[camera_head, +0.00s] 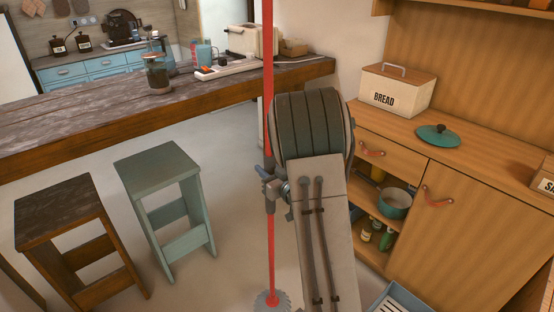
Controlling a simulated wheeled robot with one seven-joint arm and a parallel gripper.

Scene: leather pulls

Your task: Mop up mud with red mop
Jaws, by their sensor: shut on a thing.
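The red mop (269,110) stands nearly upright in the middle of the view. Its thin red pole runs from the top edge down to a grey mop head (268,301) at the bottom edge, which is partly cut off. My gripper (270,189) is shut on the pole at about mid-height of the view. My arm covers the floor just right of the pole. I cannot tell whether the mop head touches the floor. No mud shows in this view.
A brown stool (55,217) and a green stool (155,165) stand at left before a wooden counter (60,145). A wooden cabinet (480,235) stands at right. A blue-grey tray (398,299) lies at the bottom right. Floor between stools and mop is clear.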

